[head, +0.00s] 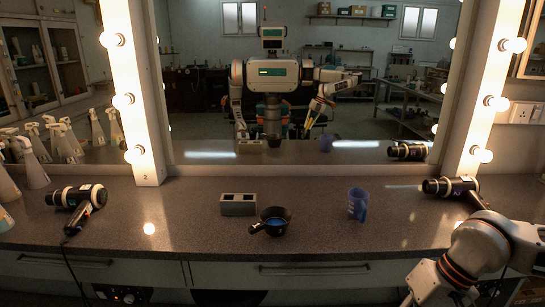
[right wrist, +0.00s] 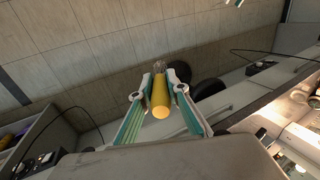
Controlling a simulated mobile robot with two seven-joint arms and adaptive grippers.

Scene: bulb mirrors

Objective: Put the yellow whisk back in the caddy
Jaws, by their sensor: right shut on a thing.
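The yellow whisk (right wrist: 160,98) is in my right gripper (right wrist: 159,88) in the right wrist view. The fingers are shut on its yellow handle from both sides, and its wire end points away from the camera. In the head view only my right arm shows at the lower right; its gripper is below the picture. A grey block with two dark openings (head: 238,209), which looks like the caddy, stands on the counter left of the middle. Nothing sticks out of its openings.
A black bowl with blue inside (head: 275,221) sits just right of the grey block. Hair dryers lie at the left (head: 78,200) and right (head: 452,187). Several spray bottles (head: 60,140) stand at far left. The mirror (head: 215,75) backs the counter.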

